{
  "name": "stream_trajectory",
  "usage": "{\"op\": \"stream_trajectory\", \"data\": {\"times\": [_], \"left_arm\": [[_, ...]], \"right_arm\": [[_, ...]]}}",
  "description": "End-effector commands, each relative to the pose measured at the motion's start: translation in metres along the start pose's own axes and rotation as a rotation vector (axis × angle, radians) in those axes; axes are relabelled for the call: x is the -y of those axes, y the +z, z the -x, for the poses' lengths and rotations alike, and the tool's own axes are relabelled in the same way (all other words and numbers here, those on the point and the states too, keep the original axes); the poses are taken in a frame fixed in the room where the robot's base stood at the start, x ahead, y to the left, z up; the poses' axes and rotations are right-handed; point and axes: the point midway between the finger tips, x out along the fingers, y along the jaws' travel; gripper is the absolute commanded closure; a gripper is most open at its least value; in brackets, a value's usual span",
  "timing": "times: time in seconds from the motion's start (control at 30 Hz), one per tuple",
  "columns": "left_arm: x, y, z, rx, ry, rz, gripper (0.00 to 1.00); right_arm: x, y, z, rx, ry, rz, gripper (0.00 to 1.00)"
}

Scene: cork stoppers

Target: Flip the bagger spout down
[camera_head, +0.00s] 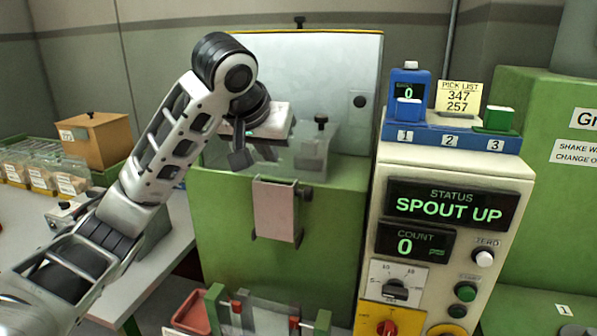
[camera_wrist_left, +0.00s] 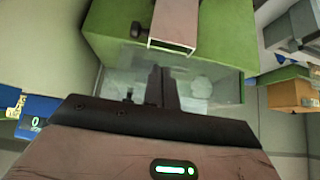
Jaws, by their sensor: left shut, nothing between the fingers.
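The bagger spout (camera_head: 277,210) is a pinkish metal chute on the front of the green bagger (camera_head: 220,225). The status display (camera_head: 445,205) reads "SPOUT UP". My left gripper (camera_head: 254,157) is above and slightly left of the spout, in front of the clear box on the bagger, apart from the spout. In the left wrist view its fingers (camera_wrist_left: 164,88) are together with nothing between them, and the spout (camera_wrist_left: 175,22) lies beyond them at the top. My right gripper is in neither view.
A control panel with count display (camera_head: 412,244), knob and buttons stands right of the bagger. A blue numbered rack (camera_head: 450,139) sits on it. Below the spout is a green-posted holder (camera_head: 262,318). Left, a table carries a wooden box (camera_head: 95,143) and several labelled bins.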

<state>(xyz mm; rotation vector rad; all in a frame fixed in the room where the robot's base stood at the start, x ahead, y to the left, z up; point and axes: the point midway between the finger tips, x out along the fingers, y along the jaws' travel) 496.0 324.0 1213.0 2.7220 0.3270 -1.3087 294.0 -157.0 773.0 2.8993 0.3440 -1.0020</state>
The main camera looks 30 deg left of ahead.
Motion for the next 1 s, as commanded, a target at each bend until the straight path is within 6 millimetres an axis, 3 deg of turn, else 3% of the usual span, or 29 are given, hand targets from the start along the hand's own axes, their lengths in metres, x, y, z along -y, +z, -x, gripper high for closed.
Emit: {"op": "stream_trajectory", "data": {"times": [0.43,0.8,1.0], "left_arm": [[-0.003,0.0,-0.008,0.001,0.006,-0.004,1.0],[-0.001,0.0,-0.07,0.006,0.001,-0.002,1.0],[-0.002,0.0,-0.094,0.002,0.001,-0.003,1.0]], "right_arm": [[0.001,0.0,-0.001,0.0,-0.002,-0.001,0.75],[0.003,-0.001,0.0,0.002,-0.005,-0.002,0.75],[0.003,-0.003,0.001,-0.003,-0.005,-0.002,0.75]]}}
